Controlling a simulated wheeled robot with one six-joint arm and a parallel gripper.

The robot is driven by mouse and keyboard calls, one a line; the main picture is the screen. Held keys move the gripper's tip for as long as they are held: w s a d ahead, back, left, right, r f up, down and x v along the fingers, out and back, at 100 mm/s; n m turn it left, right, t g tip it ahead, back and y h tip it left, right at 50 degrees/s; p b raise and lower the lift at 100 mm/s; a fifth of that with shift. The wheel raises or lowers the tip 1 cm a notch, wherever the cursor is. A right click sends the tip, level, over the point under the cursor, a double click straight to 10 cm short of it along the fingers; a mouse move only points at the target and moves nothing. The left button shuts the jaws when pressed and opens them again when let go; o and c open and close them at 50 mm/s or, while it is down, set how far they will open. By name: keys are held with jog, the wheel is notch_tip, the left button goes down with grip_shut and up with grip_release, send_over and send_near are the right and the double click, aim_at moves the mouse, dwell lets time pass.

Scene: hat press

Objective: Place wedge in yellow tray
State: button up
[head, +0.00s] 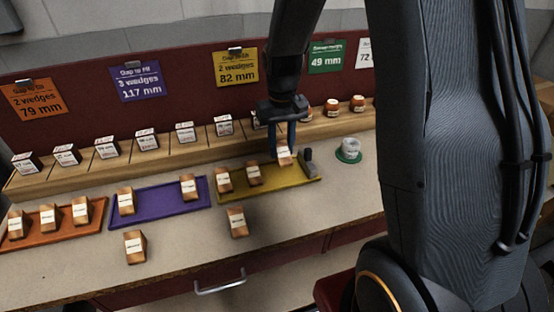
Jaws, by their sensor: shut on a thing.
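The yellow tray (285,181) lies on the bench right of centre. Two brown wedges with white labels, one at the left end (224,180) and one beside it (253,174), stand in it. My gripper (283,147) points down over the tray's right half, shut on another labelled wedge (285,157). I cannot tell whether this wedge touches the tray. A dark grey upright block (308,161) stands at the tray's right end, close to the held wedge.
A purple tray (160,201) and an orange tray (60,231) hold more wedges to the left. Loose wedges (237,222) (135,247) lie in front. White boxes and small jars line the wooden shelf (170,152) behind. A round green-based item (348,150) sits right.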

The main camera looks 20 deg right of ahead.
aim_at(281, 159)
jog(key=shift+f+p, duration=0.4)
jog(key=shift+f, duration=2.1)
jog(key=shift+f, duration=0.1)
jog(key=o, duration=1)
jog(key=shift+o, duration=0.2)
notch_tip(281, 159, up, 12)
jog(key=shift+b, duration=1.1)
jog(key=s+f, duration=0.1)
jog(key=s, duration=0.7)
jog(key=s+a+f, duration=0.1)
jog(key=s+f, duration=0.1)
jog(key=s, duration=0.7)
jog(key=shift+s+a+f+t, duration=0.2)
jog(key=shift+a+f+t, duration=0.05)
jog(key=shift+t, duration=0.05)
